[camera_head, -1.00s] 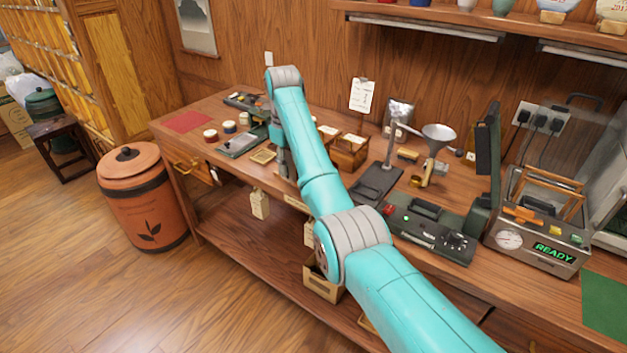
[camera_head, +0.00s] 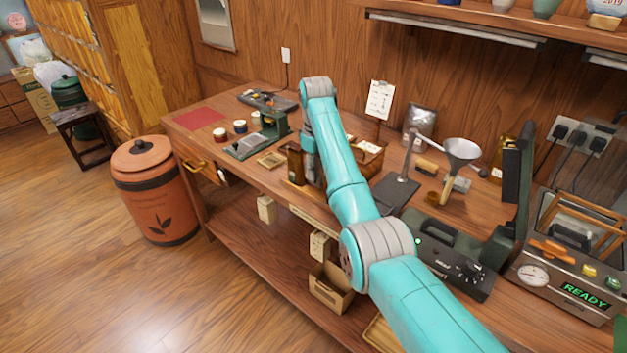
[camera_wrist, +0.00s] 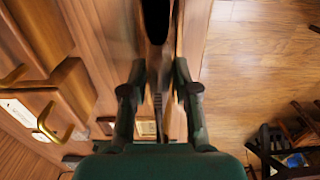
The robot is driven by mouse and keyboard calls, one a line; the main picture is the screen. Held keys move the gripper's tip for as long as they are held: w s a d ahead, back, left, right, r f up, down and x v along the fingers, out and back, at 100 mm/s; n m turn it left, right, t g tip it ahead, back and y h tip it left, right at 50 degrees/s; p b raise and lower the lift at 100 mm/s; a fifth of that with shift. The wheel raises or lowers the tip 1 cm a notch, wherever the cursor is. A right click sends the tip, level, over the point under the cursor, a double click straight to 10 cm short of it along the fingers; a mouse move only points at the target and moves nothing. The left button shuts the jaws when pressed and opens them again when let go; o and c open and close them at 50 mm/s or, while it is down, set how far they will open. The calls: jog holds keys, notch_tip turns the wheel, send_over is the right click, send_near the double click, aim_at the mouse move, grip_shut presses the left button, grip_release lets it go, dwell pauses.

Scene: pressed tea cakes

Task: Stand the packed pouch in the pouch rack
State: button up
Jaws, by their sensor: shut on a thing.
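In the wrist view my gripper (camera_wrist: 159,78) has its two fingers closed in on a dark, narrow thing (camera_wrist: 156,20), seen nearly edge-on. It looks like the packed pouch, but its face and label are hidden. In the head view my gripper (camera_head: 313,165) points down over the front middle of the bench, partly behind my arm. A dark brown upright piece (camera_head: 295,162) shows just left of it. I cannot tell whether it is the pouch or part of a rack. A wooden compartment box (camera_head: 368,157) stands right of my gripper, partly covered by my arm.
A green press (camera_head: 272,122), small tins (camera_head: 220,134) and a brass tray (camera_head: 271,159) are to the left. An orange canister (camera_head: 155,190) stands on the floor.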

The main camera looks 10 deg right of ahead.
jog(key=shift+f, duration=1.95)
jog(key=o, duration=0.9)
jog(key=shift+f, duration=0.1)
notch_tip(320, 180, up, 12)
jog(key=shift+r, duration=0.1)
